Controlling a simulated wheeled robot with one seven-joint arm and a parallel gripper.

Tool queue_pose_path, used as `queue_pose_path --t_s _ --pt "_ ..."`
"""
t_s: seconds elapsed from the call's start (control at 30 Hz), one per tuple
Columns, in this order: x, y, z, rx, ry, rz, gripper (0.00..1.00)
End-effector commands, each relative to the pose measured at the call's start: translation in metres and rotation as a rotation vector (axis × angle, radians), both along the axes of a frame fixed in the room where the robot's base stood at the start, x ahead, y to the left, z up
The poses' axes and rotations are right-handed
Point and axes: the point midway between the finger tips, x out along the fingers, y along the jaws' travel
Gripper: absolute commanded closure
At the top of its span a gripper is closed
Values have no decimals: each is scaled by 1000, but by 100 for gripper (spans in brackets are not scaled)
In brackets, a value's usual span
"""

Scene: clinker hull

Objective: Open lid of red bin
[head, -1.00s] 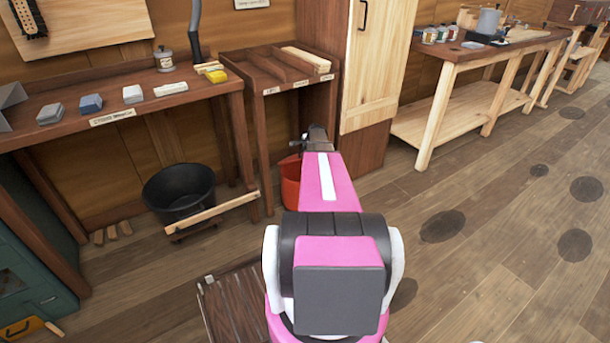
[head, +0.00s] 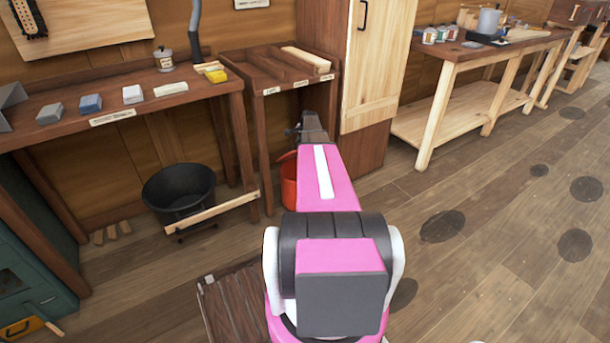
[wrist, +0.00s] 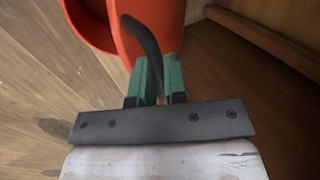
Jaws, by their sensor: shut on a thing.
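The red bin (head: 289,182) stands on the floor beside the tall cabinet, largely hidden behind my arm in the head view. In the wrist view, orange-red surfaces (wrist: 158,32) fill the top, with a curved red edge and a dark hollow at upper left. I cannot tell clearly which part is lid and which is body, or how far the lid is raised. A dark curved handle (wrist: 143,40) runs down between the green fingers of my gripper (wrist: 158,66), which is shut on it. The fingertips are close to the red surface.
A black bucket (head: 178,190) stands left of the red bin, with a wooden bar (head: 212,213) in front. A workbench (head: 110,112) and a small divided table (head: 280,75) stand behind. The cabinet (head: 378,70) is close on the right. Floor to the right is open.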

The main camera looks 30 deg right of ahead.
Motion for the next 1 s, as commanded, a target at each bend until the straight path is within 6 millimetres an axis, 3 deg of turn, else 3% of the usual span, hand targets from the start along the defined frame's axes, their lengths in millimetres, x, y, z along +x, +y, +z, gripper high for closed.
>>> queue_pose_path --t_s 0.3,0.63,0.93,1.0 --pt "1 0 2 -1 4 0 100" --pt "25 1 14 -7 85 2 100" --pt "27 2 17 -10 103 0 100" --pt "27 2 17 -10 103 0 71"
